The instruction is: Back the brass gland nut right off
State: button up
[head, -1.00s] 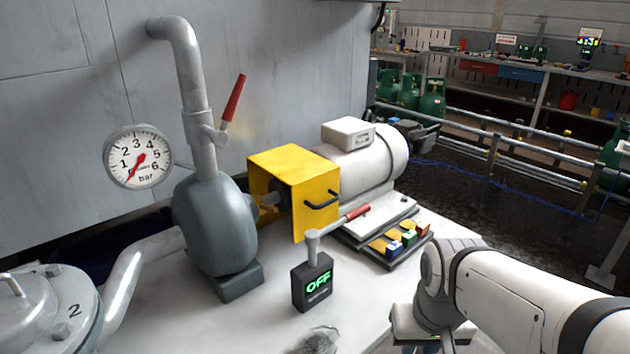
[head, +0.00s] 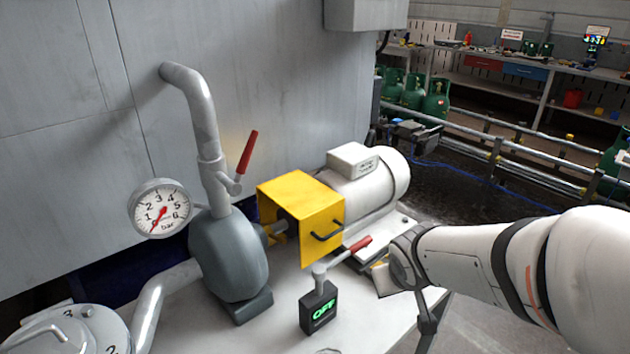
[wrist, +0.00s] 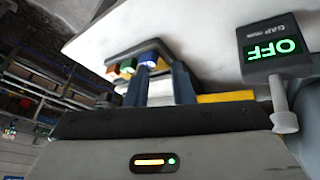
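I cannot make out the brass gland nut in either view. The grey pump (head: 228,258) stands on the white bench, and its shaft (head: 276,229) runs right into the yellow guard (head: 300,205). The shaft's far part is covered by the guard. My gripper (wrist: 162,75) shows in the wrist view with its two dark fingers apart and nothing visible held between them. In the head view my arm reaches in from the right, and its wrist hides the fingers. The gripper is right of the guard and pump, near the coloured blocks.
A box (head: 319,307) reading OFF, with a red-handled lever (head: 345,252), stands before the guard. A red-handled valve lever (head: 248,152) is on the pipe above the pump. The gauge (head: 161,208) needle points low. Coloured blocks (wrist: 148,56) lie beyond my fingers.

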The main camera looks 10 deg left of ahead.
jog(key=w+a+r+n+p, duration=0.1)
jog(key=a+r, duration=0.1)
jog(key=w+a+r+n+t+y+p, duration=0.1)
jog(key=a+p, duration=0.1)
jog(key=a, duration=0.1)
jog(key=w+a+r+n+y+p, duration=0.1)
jog(key=a+r, duration=0.1)
jog(key=shift+w+a+r, duration=0.25)
jog(key=shift+a+r, duration=0.1)
jog(key=shift+a, duration=0.05)
jog(key=n+y+p, duration=0.4)
jog(key=y, duration=0.1)
send_near(283, 240)
jog(key=x, duration=0.3)
jog(key=b+x, duration=0.3)
jog(key=x, duration=0.2)
jog(key=shift+w+a+f, duration=0.1)
jog(key=shift+w+f, duration=0.05)
jog(key=shift+f, duration=0.15)
jog(key=shift+w+a+f, duration=0.4)
jog(key=shift+w, duration=0.05)
jog(key=shift+c, duration=0.3)
grip_shut()
jog(key=shift+b, duration=0.3)
